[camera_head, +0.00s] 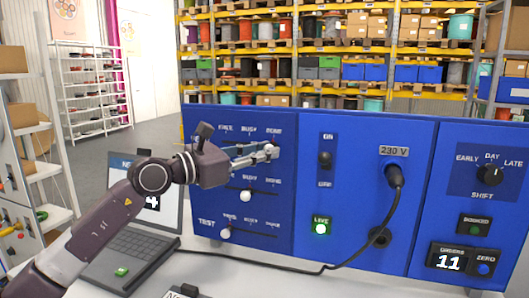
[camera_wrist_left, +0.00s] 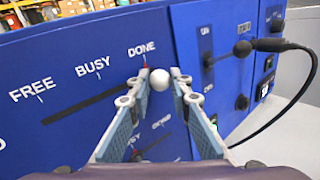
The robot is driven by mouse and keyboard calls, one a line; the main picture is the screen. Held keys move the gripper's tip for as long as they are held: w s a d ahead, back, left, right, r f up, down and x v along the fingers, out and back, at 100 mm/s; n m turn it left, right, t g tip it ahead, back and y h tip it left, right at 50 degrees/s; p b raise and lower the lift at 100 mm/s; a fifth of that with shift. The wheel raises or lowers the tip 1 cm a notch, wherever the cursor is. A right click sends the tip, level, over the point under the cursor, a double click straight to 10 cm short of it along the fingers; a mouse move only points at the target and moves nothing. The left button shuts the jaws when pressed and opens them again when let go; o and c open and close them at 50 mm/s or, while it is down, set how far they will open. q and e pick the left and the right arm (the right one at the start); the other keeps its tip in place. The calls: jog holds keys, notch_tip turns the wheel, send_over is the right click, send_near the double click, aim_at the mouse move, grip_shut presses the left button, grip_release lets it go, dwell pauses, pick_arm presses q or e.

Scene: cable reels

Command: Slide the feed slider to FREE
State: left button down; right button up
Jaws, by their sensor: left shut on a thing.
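The left blue panel (camera_head: 290,200) has three slider rows, each with FREE, BUSY and DONE marks. My left gripper (camera_head: 270,152) is at the right end of the top row. In the left wrist view its fingers (camera_wrist_left: 158,84) are shut on a white slider knob (camera_wrist_left: 158,79), just under the DONE mark. The slot runs left from the knob, past BUSY to FREE. The row's name label is hidden, so I cannot read whether it says feed. The middle row's knob (camera_head: 246,196) is near its middle; the bottom row's knob (camera_head: 226,233) is at the left.
To the right are an ON switch (camera_head: 325,160), a lit green LIVE button (camera_head: 320,226), a plugged black cable (camera_head: 394,178) and a shift dial (camera_head: 490,174). A laptop (camera_head: 130,250) stands on the white table below my left arm. Shelves (camera_head: 300,80) stand behind.

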pick_arm(q)
jog(key=w+a+b, duration=0.1)
jog(key=a, duration=0.3)
jog(key=w+a, duration=0.1)
jog(key=a, duration=0.3)
jog(key=w+a+b, duration=0.1)
jog(key=w+a, duration=0.1)
jog(key=a, duration=0.2)
jog(key=shift+a+b, duration=0.2)
jog(key=shift+b, duration=0.15)
jog(key=c, duration=2)
grip_release()
jog(key=shift+o, duration=1.3)
jog(key=shift+a, duration=0.2)
jog(key=v, duration=1.2)
